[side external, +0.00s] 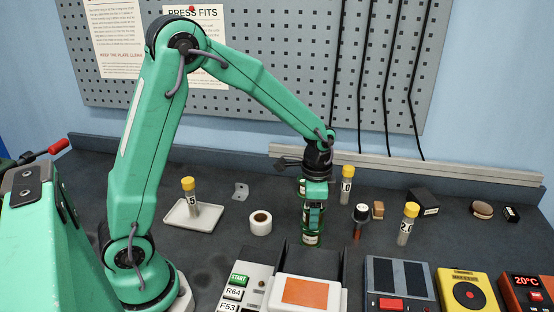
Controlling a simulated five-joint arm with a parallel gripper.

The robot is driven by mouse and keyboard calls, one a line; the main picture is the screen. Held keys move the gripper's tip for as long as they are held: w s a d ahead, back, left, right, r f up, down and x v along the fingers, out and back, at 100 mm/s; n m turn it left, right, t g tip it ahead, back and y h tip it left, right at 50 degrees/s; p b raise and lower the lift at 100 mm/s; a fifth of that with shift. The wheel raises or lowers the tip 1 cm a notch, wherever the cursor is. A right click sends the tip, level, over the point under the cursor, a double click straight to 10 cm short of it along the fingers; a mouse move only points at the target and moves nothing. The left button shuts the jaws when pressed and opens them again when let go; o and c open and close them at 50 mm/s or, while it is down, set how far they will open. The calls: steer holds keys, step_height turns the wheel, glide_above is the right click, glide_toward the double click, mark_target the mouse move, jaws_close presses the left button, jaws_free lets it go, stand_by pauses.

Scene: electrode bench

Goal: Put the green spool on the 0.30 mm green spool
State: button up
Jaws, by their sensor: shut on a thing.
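My gripper (313,212) points straight down near the middle of the bench, behind the press-like device. It is shut on a small dark green thing, which looks like the green spool (313,219); the jaws cover much of it. Directly below is another green piece with a pale band, which looks like the 0.30 mm green spool (311,240). The two appear in line, one above the other. I cannot tell from this view whether they touch, and no size label is readable.
A white tape roll (260,222) lies left of my gripper. A tray (181,222) holds a yellow-capped vial (190,197). A device with an orange panel (309,292) is in front.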

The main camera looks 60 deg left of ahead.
steer(key=shift+f, duration=0.3)
steer(key=o, duration=1.4)
step_height(320, 180, up, 12)
steer(key=shift+r, duration=0.15)
stand_by(0.4)
